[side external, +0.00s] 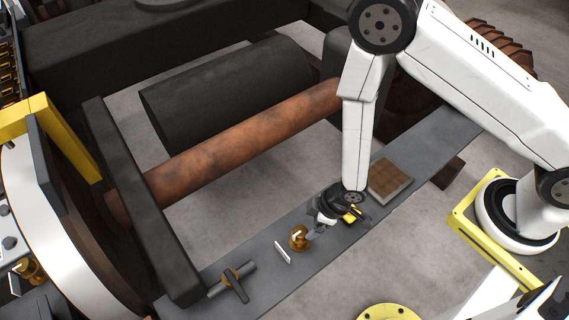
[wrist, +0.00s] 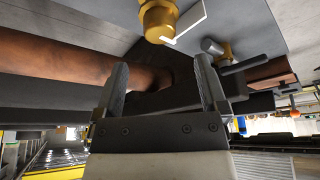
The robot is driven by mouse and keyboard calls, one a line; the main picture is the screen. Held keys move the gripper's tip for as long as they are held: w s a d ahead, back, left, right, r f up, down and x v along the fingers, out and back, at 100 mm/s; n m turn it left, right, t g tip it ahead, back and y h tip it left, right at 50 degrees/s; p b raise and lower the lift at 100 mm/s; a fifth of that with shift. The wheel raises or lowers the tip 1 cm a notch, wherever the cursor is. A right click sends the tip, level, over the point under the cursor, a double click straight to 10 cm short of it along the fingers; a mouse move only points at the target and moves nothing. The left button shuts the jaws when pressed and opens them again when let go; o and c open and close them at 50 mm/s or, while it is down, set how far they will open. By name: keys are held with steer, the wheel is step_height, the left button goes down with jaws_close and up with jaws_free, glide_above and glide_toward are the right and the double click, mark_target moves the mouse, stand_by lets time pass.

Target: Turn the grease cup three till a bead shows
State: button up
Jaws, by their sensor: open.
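A brass grease cup (side external: 299,239) stands on the grey beam (side external: 375,205), with a small white plate (side external: 283,252) beside it; no number is legible. In the wrist view the brass cup (wrist: 158,18) is at the top centre, with a white strip (wrist: 186,22) against it. I cannot tell whether a bead shows. My gripper (side external: 314,232) is just right of the cup in the side view, close to it. Its fingers (wrist: 160,72) are apart and empty in the wrist view, and the cup lies beyond their tips, not between them.
A rusty axle (side external: 235,150) and dark cylinder (side external: 228,90) lie behind. A brown square pad (side external: 390,179) is right of my gripper.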

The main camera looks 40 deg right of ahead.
mark_target(301, 231)
steer(key=shift+x, duration=3.75)
jaws_close()
steer(key=shift+m, duration=0.4)
